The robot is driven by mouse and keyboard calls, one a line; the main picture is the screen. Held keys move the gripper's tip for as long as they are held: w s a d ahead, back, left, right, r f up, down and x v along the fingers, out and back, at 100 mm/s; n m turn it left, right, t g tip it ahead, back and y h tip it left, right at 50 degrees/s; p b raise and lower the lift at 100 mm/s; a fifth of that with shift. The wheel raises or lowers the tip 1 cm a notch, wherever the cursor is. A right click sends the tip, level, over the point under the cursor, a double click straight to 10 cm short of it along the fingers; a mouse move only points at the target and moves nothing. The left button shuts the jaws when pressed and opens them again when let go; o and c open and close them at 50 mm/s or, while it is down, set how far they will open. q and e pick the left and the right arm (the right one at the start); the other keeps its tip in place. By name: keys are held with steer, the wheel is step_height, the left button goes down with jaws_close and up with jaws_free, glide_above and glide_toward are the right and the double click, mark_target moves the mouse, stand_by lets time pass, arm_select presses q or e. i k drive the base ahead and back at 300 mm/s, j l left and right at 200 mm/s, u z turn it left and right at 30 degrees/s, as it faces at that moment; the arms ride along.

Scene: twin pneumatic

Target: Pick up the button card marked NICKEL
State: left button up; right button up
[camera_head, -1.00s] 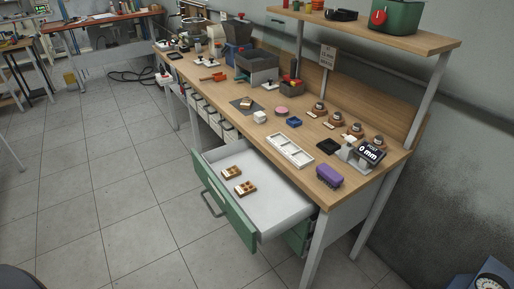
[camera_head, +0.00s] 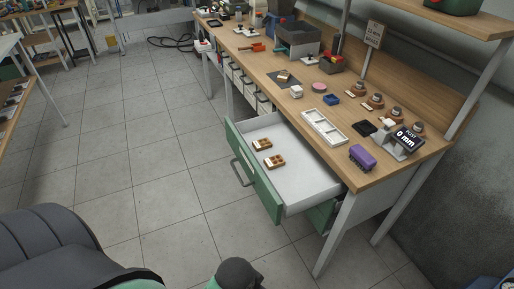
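Two small brown-and-white cards lie in the open drawer (camera_head: 300,184): one card (camera_head: 262,145) farther back and one card (camera_head: 274,161) nearer. Another small brown-and-white piece (camera_head: 283,77) lies on a dark mat on the bench. The markings on all of these are too small to read, so I cannot tell which is marked NICKEL. Neither of my grippers shows in the view.
The drawer juts from the wooden bench (camera_head: 335,163). On the bench are a white compartment tray (camera_head: 324,127), a purple block (camera_head: 362,157) and a display reading 0 mm (camera_head: 407,137). Floor before the drawer is clear.

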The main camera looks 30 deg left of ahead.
mark_target(284, 76)
steer(key=j+z, duration=0.15)
steer(key=z, duration=0.5)
steer(key=j+z, duration=0.2)
steer(key=j, duration=0.2)
steer(key=k+j+z, duration=0.2)
steer(key=j, duration=0.2)
steer(key=j+z, duration=0.2)
steer(key=j, duration=0.25)
steer(key=k+j+z, duration=0.2)
steer(key=j, duration=0.2)
steer(key=j+z, duration=0.2)
steer(key=j, duration=0.15)
steer(key=k+j, duration=0.15)
steer(key=j, duration=0.2)
steer(key=k+j, duration=0.15)
steer(key=j, duration=0.2)
steer(key=k+j, duration=0.15)
steer(key=j, duration=0.2)
steer(key=k+j, duration=0.2)
steer(key=j, duration=0.15)
steer(key=k+j, duration=0.15)
steer(key=j, duration=0.2)
steer(key=z, duration=0.05)
